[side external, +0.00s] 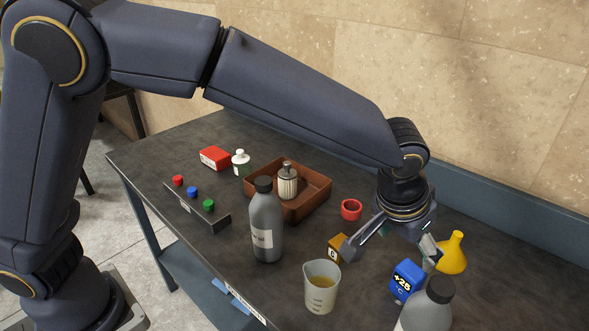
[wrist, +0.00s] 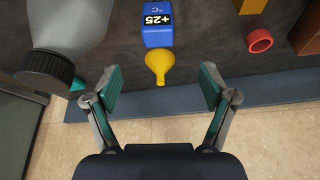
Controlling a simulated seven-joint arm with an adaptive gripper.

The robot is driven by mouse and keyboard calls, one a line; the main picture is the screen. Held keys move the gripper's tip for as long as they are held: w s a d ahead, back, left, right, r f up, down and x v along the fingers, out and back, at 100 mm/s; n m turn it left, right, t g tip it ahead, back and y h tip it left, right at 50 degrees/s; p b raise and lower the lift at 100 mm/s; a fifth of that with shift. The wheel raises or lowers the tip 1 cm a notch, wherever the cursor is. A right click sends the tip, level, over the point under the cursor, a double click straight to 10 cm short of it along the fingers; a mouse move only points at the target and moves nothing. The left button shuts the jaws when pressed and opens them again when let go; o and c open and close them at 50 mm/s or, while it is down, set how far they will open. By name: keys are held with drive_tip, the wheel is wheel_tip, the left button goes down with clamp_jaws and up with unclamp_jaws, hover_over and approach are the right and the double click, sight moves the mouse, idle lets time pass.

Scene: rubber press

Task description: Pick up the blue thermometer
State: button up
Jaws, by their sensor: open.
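The blue thermometer (side external: 406,281) is a blue block with a black "+25 °C" label. It stands on the dark table at the right, in front of the yellow funnel and behind a grey bottle. It also shows at the top middle of the wrist view (wrist: 158,24). My gripper (side external: 388,248) is open and empty, above the table, behind and above the thermometer. In the wrist view my two fingers (wrist: 160,90) are spread wide, with the thermometer beyond their tips. The yellow funnel (wrist: 159,66) shows between the fingers and the thermometer.
The funnel (side external: 452,254) is right of my gripper. A grey bottle (side external: 425,308) stands close in front of the thermometer. An orange-brown block (side external: 338,247), a red cup (side external: 351,209), a beaker (side external: 321,288) and another grey bottle (side external: 266,225) stand left. A brown tray (side external: 318,189) lies farther back.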

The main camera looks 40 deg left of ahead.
sight(408, 270)
drive_tip(key=x, duration=1)
drive_tip(key=shift+w+f, duration=0.1)
drive_tip(key=shift+d+x, duration=0.2)
drive_tip(key=shift+x, duration=2.8)
drive_tip(key=c, duration=1.3)
drive_tip(key=shift+c, duration=0.5)
